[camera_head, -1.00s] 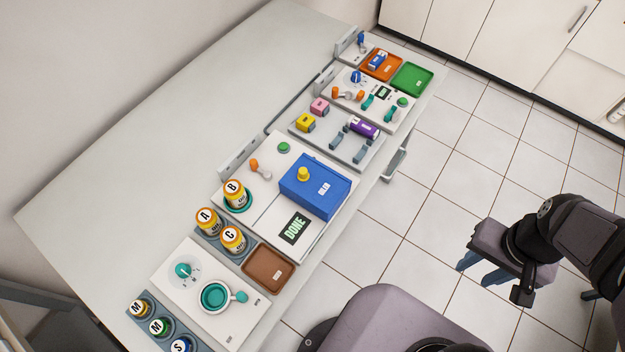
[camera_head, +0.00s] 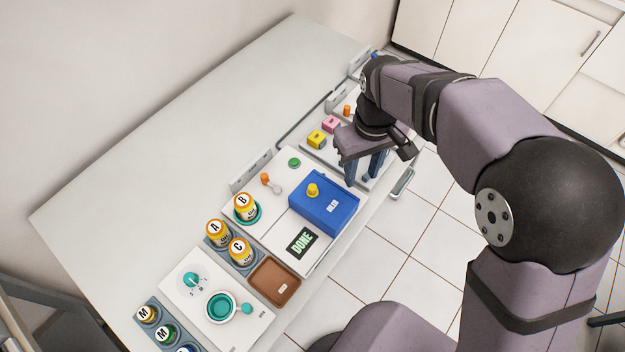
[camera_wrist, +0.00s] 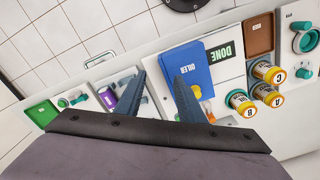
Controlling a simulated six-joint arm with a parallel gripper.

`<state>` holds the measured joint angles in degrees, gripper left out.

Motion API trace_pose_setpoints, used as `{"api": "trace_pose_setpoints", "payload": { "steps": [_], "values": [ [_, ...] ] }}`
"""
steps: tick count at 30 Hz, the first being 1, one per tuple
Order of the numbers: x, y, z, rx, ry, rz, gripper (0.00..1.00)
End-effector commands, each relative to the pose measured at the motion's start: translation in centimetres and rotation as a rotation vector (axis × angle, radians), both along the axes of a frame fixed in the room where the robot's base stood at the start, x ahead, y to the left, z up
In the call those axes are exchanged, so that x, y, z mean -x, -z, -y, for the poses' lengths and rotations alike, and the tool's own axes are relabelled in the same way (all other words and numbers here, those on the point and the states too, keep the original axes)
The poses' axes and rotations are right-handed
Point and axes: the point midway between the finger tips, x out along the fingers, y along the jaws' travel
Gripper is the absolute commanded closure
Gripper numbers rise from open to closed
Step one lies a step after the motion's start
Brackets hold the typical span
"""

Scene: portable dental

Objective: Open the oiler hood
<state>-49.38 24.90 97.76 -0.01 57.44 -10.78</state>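The oiler hood is a blue box-shaped cover (camera_head: 335,205) with a white label and a yellow knob (camera_head: 313,190) on top. It sits closed on a white panel (camera_head: 268,213). In the wrist view, the blue hood (camera_wrist: 186,62) is right of centre, its label reading OILER, and my right-hand finger partly covers it. My gripper (camera_head: 364,178) is over the table, just beyond the hood's far right corner in the head view. Its two fingers are apart and empty, pointing down. The wrist view shows the gap between the fingertips (camera_wrist: 153,76).
A screen reading DONE (camera_head: 301,243), a green button (camera_head: 294,162) and an orange-tipped lever (camera_head: 268,180) share the hood's panel. Jars, including jar B (camera_head: 246,207), and a brown tray (camera_head: 274,281) stand nearby. My arm hides much of the far stations. The table's back strip is clear.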

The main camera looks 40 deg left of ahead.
Motion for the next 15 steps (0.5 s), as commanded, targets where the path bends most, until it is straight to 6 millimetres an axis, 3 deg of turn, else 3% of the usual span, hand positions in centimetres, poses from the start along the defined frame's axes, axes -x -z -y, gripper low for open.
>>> {"api": "trace_pose_setpoints", "payload": {
  "steps": [1, 3, 6, 9, 15],
  "values": [
    [1.2, 0.0, -2.4, 0.001, -0.068, -0.001, 0.65],
    [2.6, 0.0, -4.9, 0.000, -0.138, 0.000, 0.65],
    [4.2, 0.0, -7.3, 0.000, -0.209, 0.000, 0.65],
    [5.2, 0.0, -8.6, -0.001, -0.247, 0.000, 0.65],
    [5.6, 0.1, -9.0, 0.000, -0.262, -0.001, 0.65]
  ]
}}
